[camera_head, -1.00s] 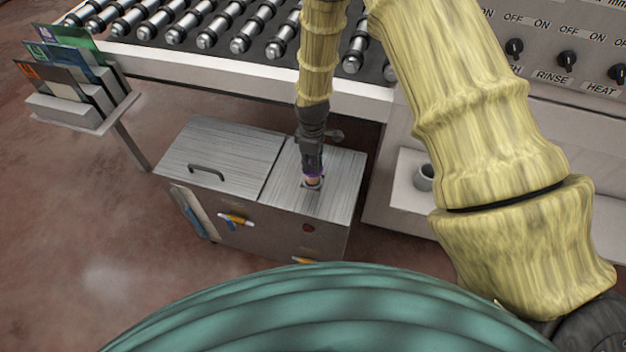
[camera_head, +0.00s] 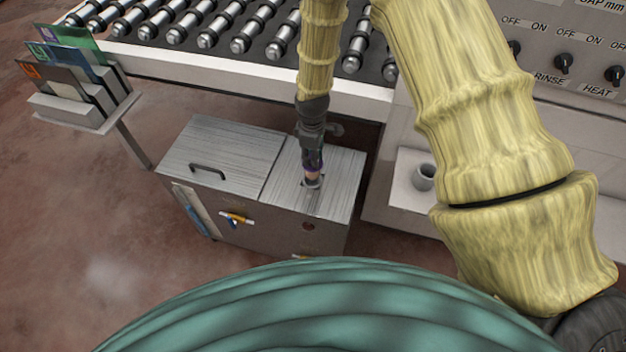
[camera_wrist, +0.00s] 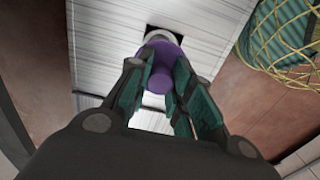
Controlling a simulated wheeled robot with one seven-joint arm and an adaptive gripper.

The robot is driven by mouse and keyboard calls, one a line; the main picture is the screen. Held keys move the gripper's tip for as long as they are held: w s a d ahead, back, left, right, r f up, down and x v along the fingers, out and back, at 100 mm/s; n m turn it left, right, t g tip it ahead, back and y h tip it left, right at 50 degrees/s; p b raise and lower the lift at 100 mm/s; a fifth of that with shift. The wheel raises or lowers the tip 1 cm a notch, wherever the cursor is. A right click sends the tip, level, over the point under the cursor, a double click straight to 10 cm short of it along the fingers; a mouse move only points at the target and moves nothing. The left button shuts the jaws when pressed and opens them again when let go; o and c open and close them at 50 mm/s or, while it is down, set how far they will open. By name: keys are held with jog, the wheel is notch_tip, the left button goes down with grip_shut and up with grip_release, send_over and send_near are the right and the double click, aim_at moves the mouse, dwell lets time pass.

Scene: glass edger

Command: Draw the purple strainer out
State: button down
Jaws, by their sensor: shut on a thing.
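The purple strainer (camera_wrist: 162,66) is between the fingers of my gripper (camera_wrist: 158,92) in the wrist view. Its purple top is gripped, and a pale grey round part (camera_wrist: 160,36) shows beyond it at a dark square opening in the metal lid. In the head view my gripper (camera_head: 312,168) points down over the right part of the metal tank (camera_head: 335,185), shut on the strainer. Only a little purple shows there, with a pinkish part and a grey ring below it at the opening. How much of the strainer is inside the tank is hidden.
The tank's left lid (camera_head: 230,150) has a dark handle (camera_head: 208,172). A yellow-handled valve (camera_head: 237,219) is on its front. A roller conveyor (camera_head: 250,65) stands behind. A white shelf with a grey cup (camera_head: 424,177) is to the right, a card rack (camera_head: 85,110) to the left.

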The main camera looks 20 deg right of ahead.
jog(key=shift+r+p, duration=1.3)
jog(key=shift+r, duration=0.65)
